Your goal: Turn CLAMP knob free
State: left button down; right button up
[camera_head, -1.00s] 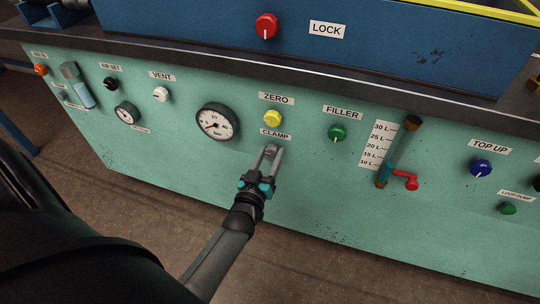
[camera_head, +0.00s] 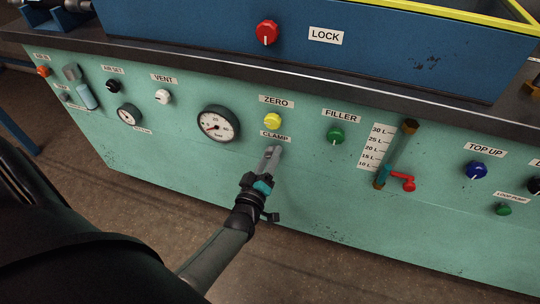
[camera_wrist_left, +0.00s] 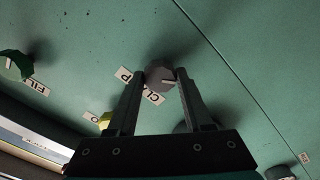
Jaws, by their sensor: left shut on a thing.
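The grey CLAMP knob (camera_wrist_left: 158,77) sits on the green panel between my left fingertips in the left wrist view, with a pale pointer line on its face. My left gripper (camera_wrist_left: 160,75) is shut on it, one finger on each side. In the head view the left gripper (camera_head: 271,154) reaches the panel just below the CLAMP label (camera_head: 275,136). Its fingers line up nearly one behind the other there and hide the knob. The label is partly covered by the knob in the wrist view. My right gripper is not in view.
The yellow ZERO knob (camera_head: 272,121) is close above the gripper. A round gauge (camera_head: 218,124) is to the left and the green FILLER knob (camera_head: 335,135) to the right. A red valve handle (camera_head: 404,183) sticks out further right. The panel below is clear.

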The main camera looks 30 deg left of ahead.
pick_arm(q)
jog(key=shift+f+n+b, duration=0.15)
jog(key=shift+n+b, duration=0.45)
jog(key=shift+n, duration=5)
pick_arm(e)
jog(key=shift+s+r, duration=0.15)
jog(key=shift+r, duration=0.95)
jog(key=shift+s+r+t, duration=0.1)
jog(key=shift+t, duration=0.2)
pick_arm(q)
jog(key=shift+c, duration=1.8)
grip_release()
jog(key=shift+o, duration=0.3)
jog(key=shift+s, duration=0.1)
